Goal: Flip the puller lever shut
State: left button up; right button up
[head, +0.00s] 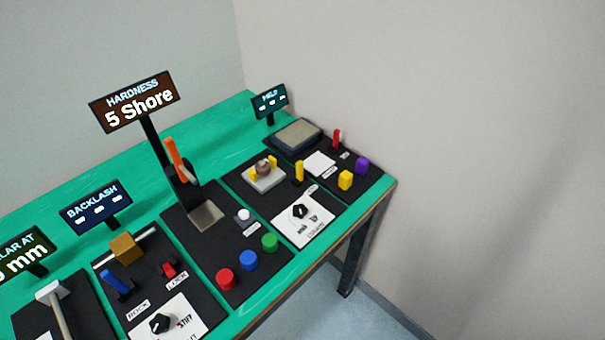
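No lever carries a readable "puller" label, so I cannot tell for sure which one is the puller lever. A yellow upright lever (299,171) stands beside a grey block (267,181) that holds a brown round part (263,167) between yellow jaws. A red upright lever (337,138) stands on the far right panel. An orange lever (175,160) rises behind the hardness panel. A blue tilted lever (116,281) is on the backlash panel. Neither of my grippers is in the head view.
The green table (225,140) carries black panels. Red (225,279), blue (248,260) and green (269,242) knobs line the front. A dial (300,211) sits before the yellow lever. Signs stand behind, including the hardness sign (135,102). The wall is right; floor lies beyond the table's right edge.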

aim_at(300, 164)
jog(key=u, duration=1.75)
jog(key=k, duration=0.95)
jog(key=z, duration=1.8)
jog(key=i, duration=0.5)
jog(key=z, duration=0.1)
